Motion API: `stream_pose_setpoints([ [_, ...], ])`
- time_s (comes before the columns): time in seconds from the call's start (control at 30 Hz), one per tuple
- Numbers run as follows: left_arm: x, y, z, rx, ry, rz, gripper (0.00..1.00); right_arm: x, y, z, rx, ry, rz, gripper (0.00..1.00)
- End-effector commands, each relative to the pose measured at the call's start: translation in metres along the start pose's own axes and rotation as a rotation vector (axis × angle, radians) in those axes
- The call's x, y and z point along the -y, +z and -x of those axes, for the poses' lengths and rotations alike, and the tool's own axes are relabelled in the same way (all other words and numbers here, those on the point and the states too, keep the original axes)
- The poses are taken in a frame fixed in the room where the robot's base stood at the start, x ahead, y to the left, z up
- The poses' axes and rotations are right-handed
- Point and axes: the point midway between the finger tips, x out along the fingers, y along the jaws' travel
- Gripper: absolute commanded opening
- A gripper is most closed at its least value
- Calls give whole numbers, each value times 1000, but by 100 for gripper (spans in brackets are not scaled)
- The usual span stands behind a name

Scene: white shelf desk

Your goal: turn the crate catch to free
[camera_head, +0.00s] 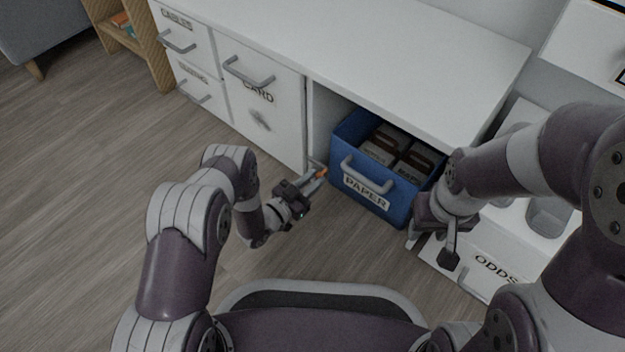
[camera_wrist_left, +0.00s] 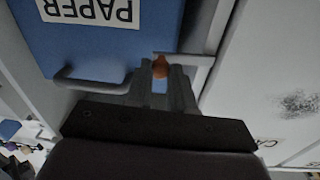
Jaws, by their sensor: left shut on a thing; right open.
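The blue crate (camera_head: 401,203) labelled PAPER sits in the open bay of the white desk, with a grey handle on its front and dark-topped packs inside. It also shows upside down in the left wrist view (camera_wrist_left: 95,55). My right gripper (camera_head: 431,248) is open and empty, in front of the crate's right side.
A white door labelled CARD (camera_head: 265,105) with a dark smudge is left of the bay. Drawers (camera_head: 197,75) stand further left. A white drawer labelled ODDS (camera_head: 480,262) lies below my right arm. The wooden floor (camera_head: 90,200) at left is clear.

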Motion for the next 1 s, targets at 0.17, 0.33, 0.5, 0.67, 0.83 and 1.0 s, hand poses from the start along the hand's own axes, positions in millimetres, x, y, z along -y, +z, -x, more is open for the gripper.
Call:
stream_pose_setpoints([
  [0.17,2,-10,1,-6,-2,116,0,0,-2,14,0,0,0,43],
  [0.33,4,-18,0,-16,-3,246,0,0,-3,24,0,0,0,43],
  [0.5,8,-23,1,-24,-4,364,0,0,-4,31,0,0,0,43],
  [0.67,10,-26,1,-31,-5,452,0,0,-4,36,0,0,0,43],
  [0.83,13,-28,1,-35,-6,513,0,0,-5,38,0,0,0,43],
  [1.0,14,-29,1,-37,-7,542,0,0,-5,39,0,0,0,43],
])
